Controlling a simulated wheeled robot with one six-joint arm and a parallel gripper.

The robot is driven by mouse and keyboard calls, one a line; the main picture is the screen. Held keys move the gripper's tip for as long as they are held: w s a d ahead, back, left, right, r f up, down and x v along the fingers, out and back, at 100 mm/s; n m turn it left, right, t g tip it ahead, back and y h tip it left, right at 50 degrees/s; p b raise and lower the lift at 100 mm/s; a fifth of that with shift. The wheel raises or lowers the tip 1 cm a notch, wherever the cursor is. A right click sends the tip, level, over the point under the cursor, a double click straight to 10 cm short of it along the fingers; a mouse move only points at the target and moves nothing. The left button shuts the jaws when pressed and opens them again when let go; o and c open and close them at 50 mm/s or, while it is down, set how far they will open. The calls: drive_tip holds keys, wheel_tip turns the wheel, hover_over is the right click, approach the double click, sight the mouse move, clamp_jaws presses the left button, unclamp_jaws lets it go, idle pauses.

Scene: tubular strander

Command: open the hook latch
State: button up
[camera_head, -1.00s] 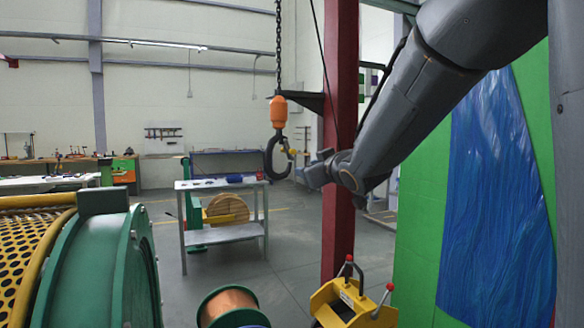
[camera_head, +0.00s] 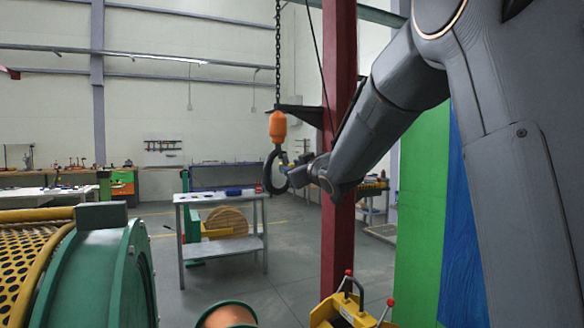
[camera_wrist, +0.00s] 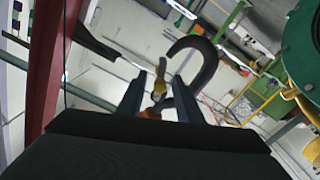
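The dark crane hook (camera_head: 269,174) hangs under an orange block (camera_head: 277,126) on a chain. In the wrist view the hook (camera_wrist: 205,62) curves above and right of my fingertips, beyond them. The small yellow latch (camera_wrist: 160,82) lies across the hook's mouth and shows between my two fingers. My gripper (camera_wrist: 159,92) is open, one finger on each side of the latch; I cannot tell whether either touches it. In the head view my gripper (camera_head: 289,172) is at the right side of the hook, and hides most of the latch.
A red column (camera_head: 338,150) stands close behind my forearm. A grey table (camera_head: 220,195) is behind the hook. The green and yellow strander (camera_head: 100,265) fills the lower left. A yellow device with red-tipped levers (camera_head: 345,308) is low in front.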

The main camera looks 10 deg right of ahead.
clamp_jaws()
drive_tip(key=shift+n, duration=0.3)
drive_tip(key=n+b, duration=0.2)
drive_tip(key=shift+w+d+r+n+b, duration=0.1)
drive_tip(key=shift+d+r+n+b, duration=0.05)
drive_tip(key=shift+d+n+b, duration=0.2)
drive_tip(key=n+b, duration=0.1)
drive_tip(key=n, duration=0.1)
drive_tip(key=d+r+n+b, duration=0.1)
drive_tip(key=n+b, duration=0.1)
drive_tip(key=n, duration=0.1)
drive_tip(key=r+n+b, duration=0.1)
drive_tip(key=n+b, duration=0.1)
drive_tip(key=n, duration=0.1)
drive_tip(key=shift+w+d+r+n, duration=0.1)
drive_tip(key=shift+d+r+n, duration=0.1)
drive_tip(key=shift+n, duration=0.05)
idle(0.4)
